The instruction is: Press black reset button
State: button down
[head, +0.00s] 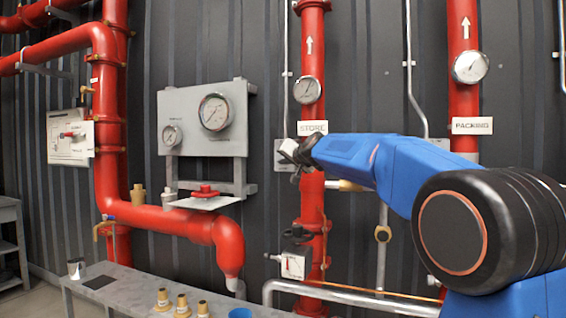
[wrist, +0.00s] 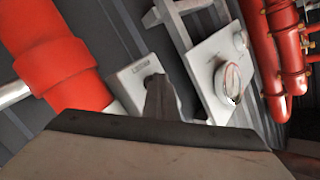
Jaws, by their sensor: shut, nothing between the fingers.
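A small grey plate (head: 280,165) is on the dark wall, left of the red STORE pipe. In the head view my gripper (head: 287,149) is in front of it and hides much of it. In the wrist view the plate (wrist: 131,76) has a small label on its upper part. I cannot tell whether the fingertips touch the plate. Nothing is held.
The red STORE pipe (head: 312,215) stands close to the right of the plate. A grey gauge board (head: 225,142) is at the left, with a red valve handle (head: 205,190) below it. A grey bench (head: 135,290) with brass fittings is low at the left.

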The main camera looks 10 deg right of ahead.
jog(key=shift+s+a, duration=0.45)
jog(key=shift+s, duration=0.2)
jog(key=s+a, duration=0.1)
jog(key=s, duration=0.1)
jog(key=s+a, duration=0.2)
dwell(0.4)
dwell(0.5)
jog(key=s+d+f+n+g+h, duration=0.1)
jog(key=s+d+f+n+g, duration=0.1)
jog(key=s+f, duration=1.2)
jog(key=s+d+f+n+g, duration=0.1)
jog(key=s+f+g, duration=0.4)
jog(key=s+f, duration=1)
jog(key=s+d+f+n+g+h, duration=0.1)
jog(key=s+d+f+g, duration=0.3)
jog(key=s+f, duration=1)
jog(key=s+n, duration=0.1)
jog(key=s, duration=1)
jog(key=shift+s+f+n+h, duration=0.15)
jog(key=shift+f+n+h, duration=0.15)
jog(key=shift+f, duration=0.05)
